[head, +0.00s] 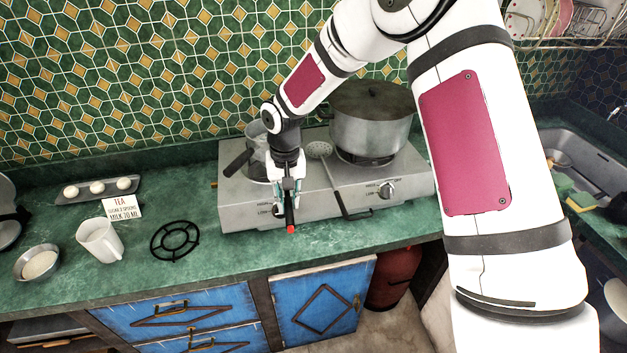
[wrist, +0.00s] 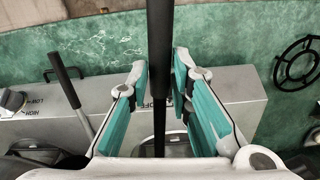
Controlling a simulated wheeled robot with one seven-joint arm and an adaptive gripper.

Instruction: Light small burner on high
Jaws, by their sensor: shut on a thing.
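The grey gas hotplate (head: 240,208) stands on the counter. Its right knob (head: 386,190) is in plain view; the left knob is hidden behind my gripper (head: 288,190). My gripper is at the front of the hotplate's left half, shut on a long black tool with a red end (head: 290,227), which looks like a lighter. In the wrist view the tool (wrist: 160,45) runs between the teal fingers (wrist: 160,80), its thick part toward the counter's front and its thin part over the hotplate.
A lidded pot (head: 370,125) stands on the right burner. A skimmer (head: 320,150) lies across the hotplate, its black handle overhanging the front.

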